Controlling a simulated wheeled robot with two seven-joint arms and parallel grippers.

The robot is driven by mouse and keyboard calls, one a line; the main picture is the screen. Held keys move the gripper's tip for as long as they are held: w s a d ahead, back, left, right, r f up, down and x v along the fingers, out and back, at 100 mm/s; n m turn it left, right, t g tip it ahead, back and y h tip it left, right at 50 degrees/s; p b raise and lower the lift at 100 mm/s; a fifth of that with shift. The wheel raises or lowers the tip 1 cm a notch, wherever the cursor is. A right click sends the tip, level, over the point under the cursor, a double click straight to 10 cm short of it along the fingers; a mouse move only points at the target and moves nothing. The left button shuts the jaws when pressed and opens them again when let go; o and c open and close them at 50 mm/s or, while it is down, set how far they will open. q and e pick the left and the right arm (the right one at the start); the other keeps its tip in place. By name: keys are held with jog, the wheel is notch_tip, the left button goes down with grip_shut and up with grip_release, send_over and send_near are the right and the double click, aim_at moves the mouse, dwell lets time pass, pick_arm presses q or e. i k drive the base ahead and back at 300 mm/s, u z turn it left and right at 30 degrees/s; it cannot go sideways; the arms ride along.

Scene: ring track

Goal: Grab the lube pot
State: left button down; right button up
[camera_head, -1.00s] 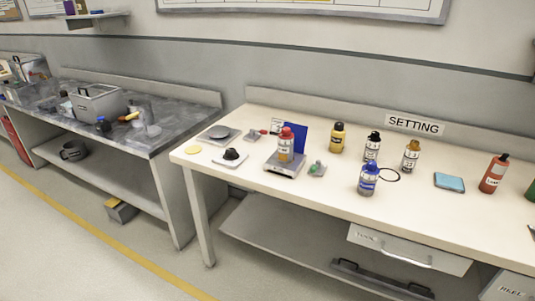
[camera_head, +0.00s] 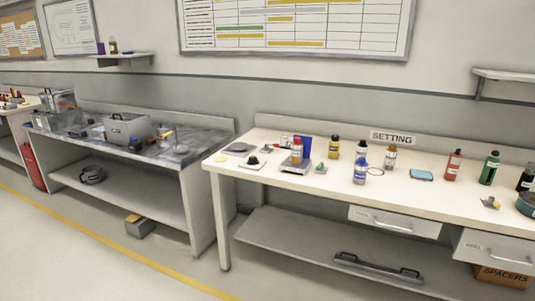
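No label in view can be read clearly as lube, so I cannot tell which container is the lube pot. A bottle with a red cap (camera_head: 296,151) stands on a small scale (camera_head: 295,167). Neither of my grippers is in view.
A grey-topped bench (camera_head: 180,152) with a grey box (camera_head: 127,128) stands to the left. Drawers (camera_head: 395,221) hang under the white bench, and a black-handled bar (camera_head: 376,267) lies on its lower shelf.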

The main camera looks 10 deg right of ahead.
aim_at(296, 152)
jog(key=u, duration=0.65)
jog(key=i, duration=2.5)
jog(key=z, duration=1)
